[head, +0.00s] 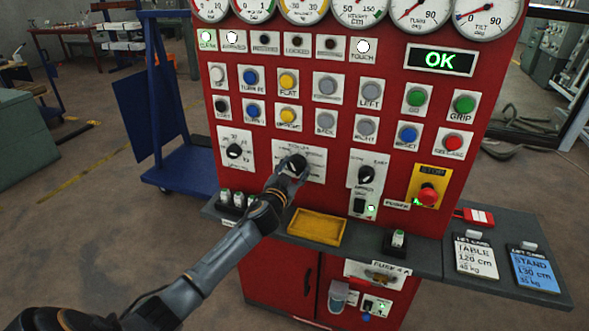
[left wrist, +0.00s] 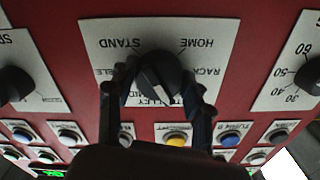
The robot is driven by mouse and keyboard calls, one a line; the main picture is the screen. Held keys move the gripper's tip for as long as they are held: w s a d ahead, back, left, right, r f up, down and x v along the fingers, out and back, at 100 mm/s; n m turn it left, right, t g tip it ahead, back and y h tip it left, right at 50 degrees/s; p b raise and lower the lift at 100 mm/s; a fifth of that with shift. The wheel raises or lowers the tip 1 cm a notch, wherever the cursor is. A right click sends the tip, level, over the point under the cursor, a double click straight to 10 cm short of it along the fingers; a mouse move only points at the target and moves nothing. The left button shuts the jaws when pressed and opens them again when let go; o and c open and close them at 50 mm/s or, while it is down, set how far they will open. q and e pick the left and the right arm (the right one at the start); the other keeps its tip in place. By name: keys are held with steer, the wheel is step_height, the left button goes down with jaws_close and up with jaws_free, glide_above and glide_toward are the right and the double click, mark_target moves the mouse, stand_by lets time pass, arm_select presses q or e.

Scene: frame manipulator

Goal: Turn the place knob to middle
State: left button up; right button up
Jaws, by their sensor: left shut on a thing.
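The place knob (head: 296,161) is a black rotary knob on a white label plate in the middle of the red panel. My left gripper (head: 287,178) is at it, with its fingers on either side and shut on it. In the left wrist view the knob (left wrist: 157,72) sits between the dark fingers of my left gripper (left wrist: 157,88). Its plate (left wrist: 210,36) appears upside down there, with STAND and HOME readable. The fingers partly cover other words on the plate. A pale pointer mark shows on the knob's lower side in that view. My right gripper is not in view.
Another black knob (head: 234,151) is to the left and a selector (head: 366,175) to the right. Several push buttons sit above. A red stop button (head: 428,194) is at the right. A yellow tray (head: 316,227) lies on the shelf below. The display (head: 440,60) reads OK.

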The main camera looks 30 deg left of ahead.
arm_select(q)
steer(key=m, duration=0.3)
steer(key=shift+m, duration=0.4)
steer(key=m, duration=0.3)
steer(key=shift+m, duration=0.3)
steer(key=m+p, duration=0.1)
steer(key=m, duration=0.3)
steer(key=shift+a+r, duration=0.1)
steer(key=shift+m, duration=1.6)
steer(key=o, duration=1.2)
steer(key=shift+c, duration=0.2)
steer(key=shift+s, duration=0.1)
